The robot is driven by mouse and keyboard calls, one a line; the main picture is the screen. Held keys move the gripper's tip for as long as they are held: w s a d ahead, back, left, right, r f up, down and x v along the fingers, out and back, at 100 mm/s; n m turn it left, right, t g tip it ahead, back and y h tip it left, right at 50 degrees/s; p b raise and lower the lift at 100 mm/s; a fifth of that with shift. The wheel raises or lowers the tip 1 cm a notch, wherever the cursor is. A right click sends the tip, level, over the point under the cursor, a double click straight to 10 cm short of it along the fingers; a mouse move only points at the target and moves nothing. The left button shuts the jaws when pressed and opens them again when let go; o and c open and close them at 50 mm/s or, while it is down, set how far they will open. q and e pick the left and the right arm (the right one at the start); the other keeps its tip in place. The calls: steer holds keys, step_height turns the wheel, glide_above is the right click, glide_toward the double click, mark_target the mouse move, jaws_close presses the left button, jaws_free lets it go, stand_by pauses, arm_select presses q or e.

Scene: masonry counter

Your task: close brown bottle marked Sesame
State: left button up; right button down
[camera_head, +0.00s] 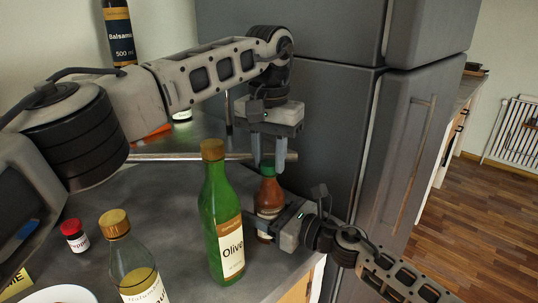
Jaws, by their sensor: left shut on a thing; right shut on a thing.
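The brown bottle (269,194) stands upright near the counter's right edge, behind and right of the green bottle. Its label is mostly hidden, so I cannot read the name. A green cap (268,168) sits at its top. My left gripper (268,160) points straight down from above, its two fingers shut on the green cap. My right gripper (270,222) comes in from the lower right and is shut on the lower body of the brown bottle, hiding part of it. The cap is at the bottle's mouth; I cannot tell how tightly it sits.
A tall green bottle marked Olive (222,225) stands close left of the brown bottle. A gold-capped bottle (135,265), a red-lidded jar (74,236) and a plate (58,294) are at lower left. A dark bottle (119,38) is at the back. A grey fridge (335,130) stands behind.

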arm_select(q)
steer(key=o, duration=0.9)
steer(key=shift+r, duration=0.1)
steer(key=shift+r, duration=2.15)
steer(key=shift+c, duration=0.2)
